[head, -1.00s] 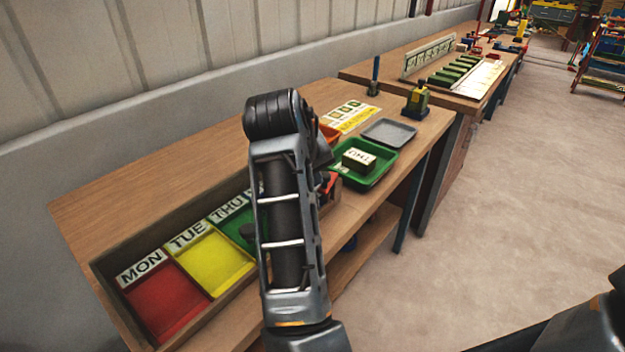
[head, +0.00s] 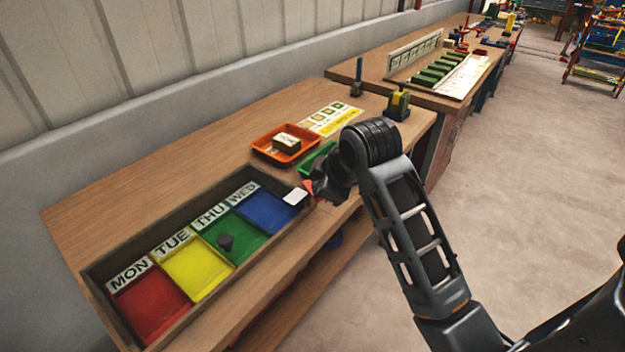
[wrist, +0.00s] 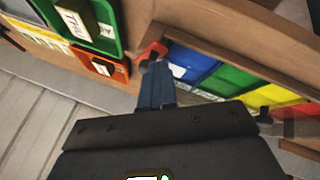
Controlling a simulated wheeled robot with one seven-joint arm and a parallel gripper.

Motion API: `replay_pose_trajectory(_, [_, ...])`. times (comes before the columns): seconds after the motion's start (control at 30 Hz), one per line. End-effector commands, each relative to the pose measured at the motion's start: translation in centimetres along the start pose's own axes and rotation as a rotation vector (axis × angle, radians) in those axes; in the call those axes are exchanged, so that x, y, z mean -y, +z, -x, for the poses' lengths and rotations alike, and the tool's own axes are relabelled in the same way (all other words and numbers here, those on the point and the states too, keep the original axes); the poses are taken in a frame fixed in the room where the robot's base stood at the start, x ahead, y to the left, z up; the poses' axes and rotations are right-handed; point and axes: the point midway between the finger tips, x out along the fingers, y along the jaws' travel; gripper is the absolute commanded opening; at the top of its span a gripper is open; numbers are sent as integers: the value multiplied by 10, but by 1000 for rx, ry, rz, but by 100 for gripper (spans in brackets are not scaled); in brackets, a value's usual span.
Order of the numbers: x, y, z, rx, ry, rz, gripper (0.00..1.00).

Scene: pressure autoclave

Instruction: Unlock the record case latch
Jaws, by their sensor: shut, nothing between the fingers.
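The record case (head: 262,178) is a long wooden box with coloured compartments labelled MON, TUE, THU and WED. A small red piece (head: 309,186) shows at its right end, beside my gripper (head: 318,190); it may be the latch. In the wrist view, an orange-red piece (wrist: 151,50) with a dark knob sits at the tips of my gripper (wrist: 153,72), by the end of the case. My gripper is shut and holds nothing. I cannot tell whether the fingers touch the red piece. My arm hides part of that end.
An orange tray (head: 262,147) with a labelled block (head: 286,142) stands behind the case. A green tray (head: 314,160) is partly behind my arm. A white card (head: 295,196) lies at the blue compartment.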

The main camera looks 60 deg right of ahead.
Motion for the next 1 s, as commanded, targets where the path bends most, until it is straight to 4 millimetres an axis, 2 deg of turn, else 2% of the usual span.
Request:
replay_pose_trajectory(0.17, [-8,8,1,-20,-18,39,0])
replay_pose_trajectory(0.47, [-7,6,-1,-21,-19,40,0])
replay_pose_trajectory(1.0, [-12,-10,-12,-32,-23,44,0])
